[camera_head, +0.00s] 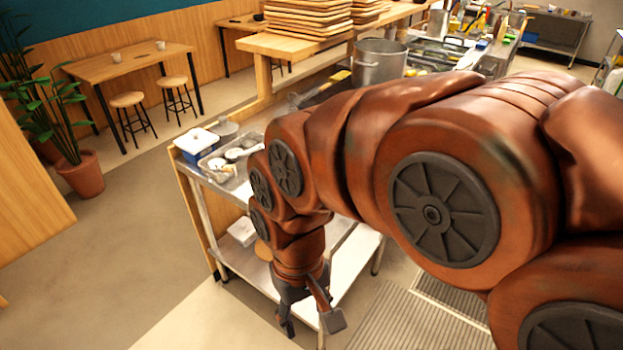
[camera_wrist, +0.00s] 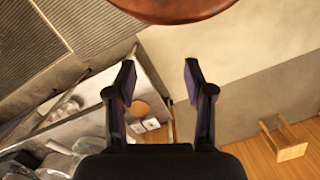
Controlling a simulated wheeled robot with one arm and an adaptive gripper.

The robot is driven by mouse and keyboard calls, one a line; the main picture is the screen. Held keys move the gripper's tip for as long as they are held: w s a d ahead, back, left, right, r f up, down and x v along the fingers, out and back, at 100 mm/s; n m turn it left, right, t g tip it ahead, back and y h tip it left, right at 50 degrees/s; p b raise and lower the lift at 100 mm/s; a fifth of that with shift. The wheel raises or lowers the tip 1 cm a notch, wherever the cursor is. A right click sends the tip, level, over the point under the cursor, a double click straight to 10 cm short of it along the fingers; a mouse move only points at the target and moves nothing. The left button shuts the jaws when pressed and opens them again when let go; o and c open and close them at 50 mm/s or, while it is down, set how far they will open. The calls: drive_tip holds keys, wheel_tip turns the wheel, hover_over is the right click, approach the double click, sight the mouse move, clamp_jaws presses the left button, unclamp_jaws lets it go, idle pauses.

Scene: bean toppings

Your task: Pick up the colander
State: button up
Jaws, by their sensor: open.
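I cannot make out a colander for certain in either view. A round grey metal piece (camera_head: 225,128) sits on the steel counter, partly behind a white box, and is too small to identify. Blurred shiny metal ware (camera_wrist: 62,112) shows at the lower left of the wrist view. My gripper (camera_head: 310,322) points down in front of the steel counter, apart from the things on it. It is open and empty, with its two fingers spread in the wrist view (camera_wrist: 159,78). My arm hides much of the counter.
The steel counter (camera_head: 205,186) has a lower shelf (camera_head: 350,257). On its top are a white box (camera_head: 196,143) and a tray of small dishes (camera_head: 212,163). A large pot (camera_head: 378,64) stands farther back. Open floor (camera_head: 130,235) lies left of the counter.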

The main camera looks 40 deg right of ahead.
drive_tip(key=w+d+f+m+t+b, duration=0.1)
drive_tip(key=w+d+m, duration=0.35)
drive_tip(key=w, duration=0.25)
drive_tip(key=w+d+m+t+y, duration=0.1)
drive_tip(key=w+d+m+t, duration=0.1)
drive_tip(key=w+d+m, duration=0.35)
drive_tip(key=w+d+f+m+t+b, duration=0.1)
drive_tip(key=w+d+m, duration=0.2)
drive_tip(key=w+m, duration=0.4)
drive_tip(key=w+d+f+m+t+h, duration=0.1)
drive_tip(key=w+d+f+m, duration=0.15)
drive_tip(key=d+m, duration=0.7)
drive_tip(key=w+d+f+m+t+h, duration=0.15)
drive_tip(key=w+d+m, duration=0.25)
drive_tip(key=d, duration=1)
drive_tip(key=shift+y, duration=0.35)
drive_tip(key=shift+w+a+p+x, duration=0.15)
drive_tip(key=shift+p+x, duration=0.45)
drive_tip(key=shift+x, duration=1.4)
drive_tip(key=shift+w+a+p+x, duration=0.1)
drive_tip(key=shift+p+x, duration=0.5)
drive_tip(key=shift+x, duration=1.35)
drive_tip(key=shift+d+r, duration=0.1)
drive_tip(key=shift+c, duration=0.2)
clamp_jaws()
